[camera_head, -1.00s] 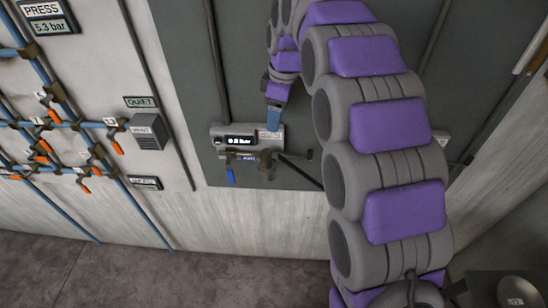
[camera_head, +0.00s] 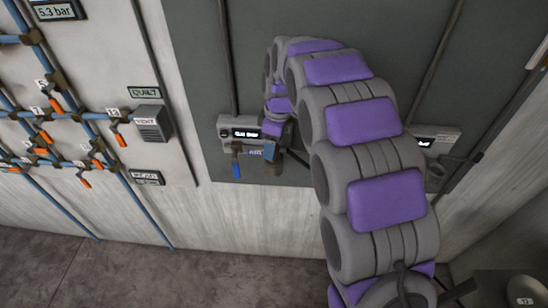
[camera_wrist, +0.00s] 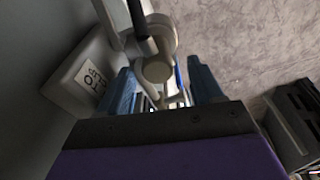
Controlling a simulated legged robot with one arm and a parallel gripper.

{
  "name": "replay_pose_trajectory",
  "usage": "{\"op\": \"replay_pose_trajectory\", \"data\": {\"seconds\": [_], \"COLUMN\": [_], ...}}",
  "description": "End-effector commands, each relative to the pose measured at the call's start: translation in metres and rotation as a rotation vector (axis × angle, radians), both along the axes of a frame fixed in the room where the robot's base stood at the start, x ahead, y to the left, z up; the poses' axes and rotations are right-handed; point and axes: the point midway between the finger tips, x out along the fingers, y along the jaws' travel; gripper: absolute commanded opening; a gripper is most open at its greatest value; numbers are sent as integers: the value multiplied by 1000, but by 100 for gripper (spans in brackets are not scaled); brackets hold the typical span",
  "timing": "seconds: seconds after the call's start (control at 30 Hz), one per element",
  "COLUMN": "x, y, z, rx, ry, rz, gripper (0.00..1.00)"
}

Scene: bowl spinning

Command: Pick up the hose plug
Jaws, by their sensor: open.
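My gripper (camera_head: 271,152) is at the small wall unit with the lit display, at its lower right. In the wrist view its two blue fingers (camera_wrist: 163,90) stand apart. A pale grey round-ended fitting (camera_wrist: 158,68), probably the hose plug, shows between them, with a dark hose or rod above it. I cannot tell whether either finger touches it. In the head view a small grey-brown fitting (camera_head: 273,169) hangs just below my gripper and is partly hidden by it.
The display unit (camera_head: 237,131) is on a dark wall panel, with a blue-handled valve (camera_head: 236,166) below its left side. A labelled pale box (camera_wrist: 85,78) is close left in the wrist view. Blue pipes with orange-handled valves (camera_head: 118,136) cover the left wall.

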Motion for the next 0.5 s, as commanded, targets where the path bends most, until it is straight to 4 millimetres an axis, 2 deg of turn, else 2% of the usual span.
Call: {"op": "replay_pose_trajectory", "data": {"seconds": [0.03, 0.2, 0.47, 0.5], "x": [1, 2, 2, 3], "y": [-1, -4, -6, -5], "z": [-10, -31, -33, -33], "rx": [0, 7, 9, 8], "ry": [3, 0, -2, -2], "rz": [-1, -2, -2, -2], "gripper": [66, 66, 66, 60]}}
